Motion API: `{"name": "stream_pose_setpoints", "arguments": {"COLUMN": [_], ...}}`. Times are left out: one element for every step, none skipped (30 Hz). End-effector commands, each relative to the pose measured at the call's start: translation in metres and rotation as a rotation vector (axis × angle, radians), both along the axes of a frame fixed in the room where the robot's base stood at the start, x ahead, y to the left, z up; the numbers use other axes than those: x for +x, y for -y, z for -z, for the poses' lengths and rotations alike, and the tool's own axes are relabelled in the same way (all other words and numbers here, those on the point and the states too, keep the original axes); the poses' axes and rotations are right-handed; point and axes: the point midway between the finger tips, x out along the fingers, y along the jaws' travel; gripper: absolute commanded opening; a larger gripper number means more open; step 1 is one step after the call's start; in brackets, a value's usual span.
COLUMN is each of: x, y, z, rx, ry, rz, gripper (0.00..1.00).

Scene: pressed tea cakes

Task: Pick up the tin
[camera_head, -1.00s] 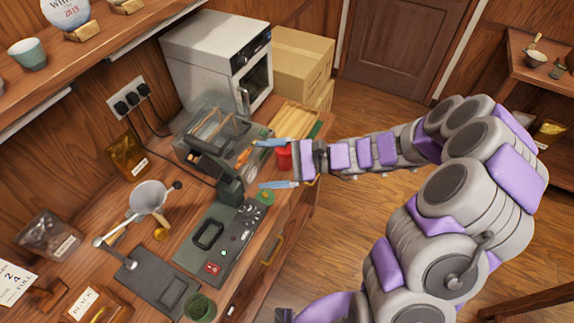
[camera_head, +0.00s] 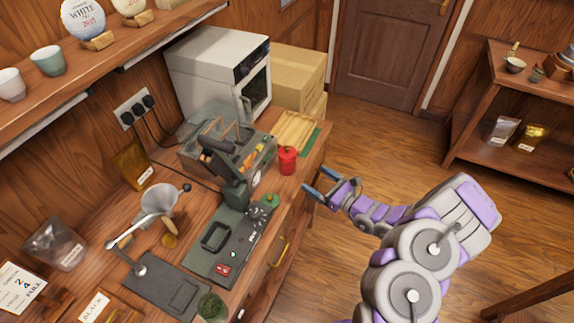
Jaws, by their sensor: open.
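A small red tin (camera_head: 287,161) with a dark top stands upright near the right edge of the wooden counter (camera_head: 187,282), beside the green-grey machine (camera_head: 237,190). My gripper (camera_head: 317,184) is open, with two blue fingers. In the picture it is to the lower right of the tin, apart from it and past the counter's edge. Nothing is between the fingers. The whole front of the tin is visible.
A bamboo tray (camera_head: 297,130) lies behind the tin, and a white oven (camera_head: 215,75) and cardboard boxes (camera_head: 290,75) stand at the back. The machine crowds the tin's left side. Open floor (camera_head: 400,150) lies to the right.

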Motion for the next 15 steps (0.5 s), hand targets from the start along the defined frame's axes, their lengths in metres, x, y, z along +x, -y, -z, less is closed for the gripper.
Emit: {"name": "stream_pose_setpoints", "arguments": {"x": [0.006, 0.009, 0.014, 0.018, 0.022, 0.026, 0.03, 0.033, 0.037, 0.04, 0.043, 0.046, 0.049, 0.051, 0.052], "y": [-0.01, -0.015, -0.022, -0.027, -0.032, -0.038, -0.043, -0.048, -0.053, -0.058, -0.061, -0.065, -0.067, -0.069, -0.071], "z": [0.002, 0.002, 0.002, 0.002, 0.002, 0.001, 0.001, 0.002, 0.002, 0.001, 0.001, 0.001, 0.001, 0.001, 0.001], "rx": [-0.002, -0.002, -0.002, -0.003, -0.002, -0.002, -0.002, -0.002, -0.002, -0.001, -0.001, -0.002, -0.002, -0.002, -0.001], "ry": [0.002, 0.002, 0.002, 0.003, 0.002, 0.003, 0.003, 0.002, 0.002, 0.002, 0.002, 0.002, 0.002, 0.002, 0.003], "rz": [-0.007, -0.006, -0.007, -0.007, -0.006, -0.006, -0.006, -0.007, -0.007, -0.007, -0.007, -0.005, -0.005, -0.004, -0.003], "gripper": [0.93, 0.93, 0.93, 0.93, 0.93, 0.93, 0.93, 0.93, 0.93, 0.93, 0.93, 0.93, 0.93, 0.93, 0.93]}}
